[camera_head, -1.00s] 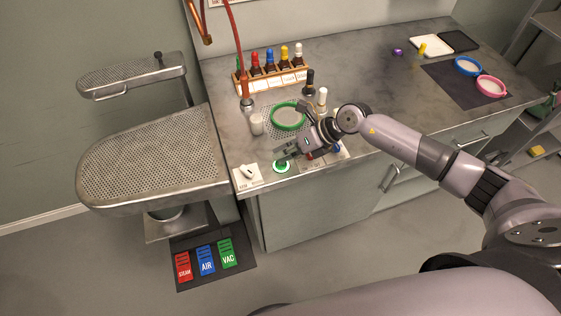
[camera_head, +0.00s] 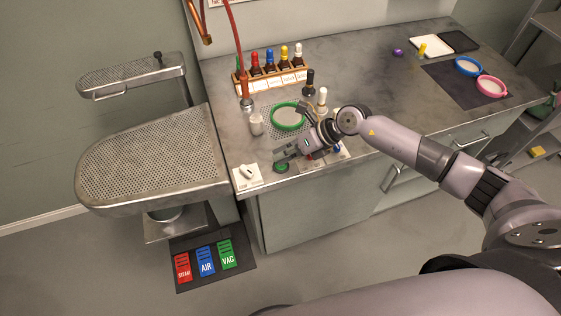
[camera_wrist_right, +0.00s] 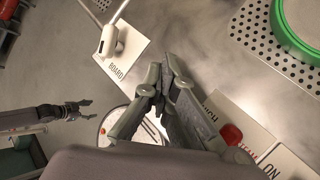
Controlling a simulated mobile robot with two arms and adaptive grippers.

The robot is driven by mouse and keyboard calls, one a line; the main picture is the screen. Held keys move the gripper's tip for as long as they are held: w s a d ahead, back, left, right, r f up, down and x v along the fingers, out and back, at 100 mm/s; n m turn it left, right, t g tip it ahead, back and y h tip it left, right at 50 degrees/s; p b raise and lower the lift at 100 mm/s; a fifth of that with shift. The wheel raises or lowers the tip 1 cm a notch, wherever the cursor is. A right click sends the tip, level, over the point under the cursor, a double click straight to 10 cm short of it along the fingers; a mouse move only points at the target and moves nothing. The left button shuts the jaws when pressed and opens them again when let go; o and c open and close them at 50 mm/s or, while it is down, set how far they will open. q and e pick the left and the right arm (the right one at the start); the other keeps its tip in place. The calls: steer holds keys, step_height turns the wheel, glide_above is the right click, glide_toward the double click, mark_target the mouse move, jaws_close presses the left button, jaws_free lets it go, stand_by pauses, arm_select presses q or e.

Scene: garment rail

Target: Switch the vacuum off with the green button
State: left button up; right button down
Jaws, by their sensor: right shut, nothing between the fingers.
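The green button (camera_head: 281,167) sits at the bench's front edge, just right of a white switch plate. It is dark green and unlit. My right gripper (camera_head: 277,154) is shut and empty, just behind and above the button; whether it touches is not clear. In the right wrist view, my right gripper's closed fingertips (camera_wrist_right: 163,78) show near the white plate marked BOARD (camera_wrist_right: 125,58), and the green button is not visible. My left gripper (camera_wrist_right: 90,109) shows small in that view, apparently open and empty, away from the bench controls.
The white switch plate (camera_head: 247,176) has a lever. A red knob (camera_wrist_right: 231,135) is close to my right gripper. A green hoop (camera_head: 305,116), a bottle rack (camera_head: 272,79) and small containers stand behind. Floor pedals (camera_head: 206,260) lie below.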

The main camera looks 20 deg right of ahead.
steer(key=shift+s, duration=0.1)
steer(key=shift+r, duration=0.15)
step_height(320, 180, up, 6)
steer(key=p, duration=0.5)
steer(key=shift+r, duration=0.1)
stand_by(0.4)
